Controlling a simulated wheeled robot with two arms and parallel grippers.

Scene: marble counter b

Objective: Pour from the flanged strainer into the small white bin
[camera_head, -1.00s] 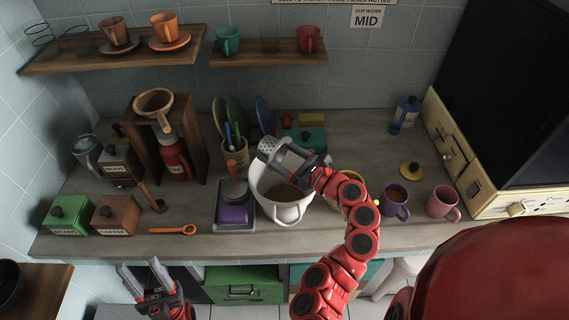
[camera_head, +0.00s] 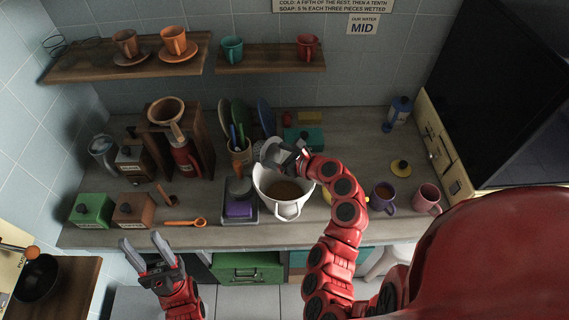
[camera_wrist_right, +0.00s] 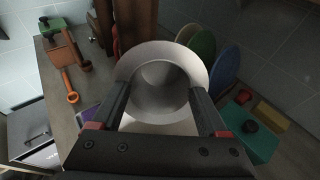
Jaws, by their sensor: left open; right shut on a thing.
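The flanged strainer (camera_head: 271,151) is a pale round bowl with a wide rim, at the back edge of the bin in the head view. My right gripper (camera_head: 291,156) is shut on it. In the right wrist view, the strainer (camera_wrist_right: 163,90) sits between the fingers with its grey inside facing the camera; I see no clear contents in it. The small white bin (camera_head: 283,208) stands upright on the counter below, with brown stuff inside. My left gripper (camera_head: 147,243) is open and empty in front of the counter, at lower left.
A purple-topped block (camera_head: 238,209) stands just left of the bin. A purple mug (camera_head: 382,196) and a pink mug (camera_head: 427,199) stand to the right. A utensil pot (camera_head: 240,158) and upright plates are behind left. An orange spoon (camera_head: 185,223) lies at the front left.

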